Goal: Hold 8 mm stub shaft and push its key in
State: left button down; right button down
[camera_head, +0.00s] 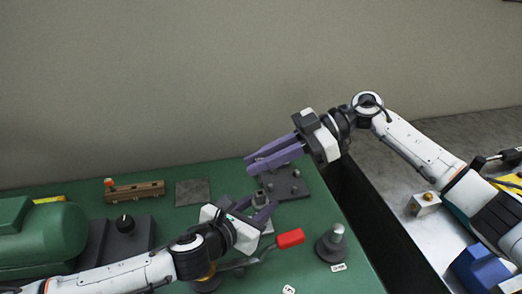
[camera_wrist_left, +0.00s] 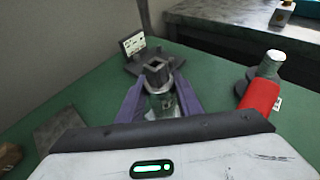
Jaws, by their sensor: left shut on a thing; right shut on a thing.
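My left gripper (camera_head: 262,208) reaches in low over the green table, its purple fingers closed around a small grey metal piece (camera_head: 259,196). In the left wrist view that piece (camera_wrist_left: 158,78) shows a squarish, open-looking top between the fingertips (camera_wrist_left: 158,105); I take it for the stub shaft or its holder, but cannot tell which. My right gripper (camera_head: 251,165) is above and slightly left of it, apart from it, with its long purple fingers nearly together. The key is too small or hidden to make out between them.
A dark plate with small posts (camera_head: 292,183) lies just behind. A wooden block (camera_head: 135,192), grey mat (camera_head: 193,192) and green tank (camera_head: 42,232) are left.

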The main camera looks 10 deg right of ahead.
aim_at(261, 181)
jog(key=shift+f, duration=1.1)
jog(key=shift+f, duration=2.1)
dwell(0.5)
jog(key=c, duration=1.7)
grip_release()
jog(key=shift+o, duration=0.2)
jog(key=v, duration=1.2)
pick_arm(q)
jog(key=c, duration=1.2)
grip_release()
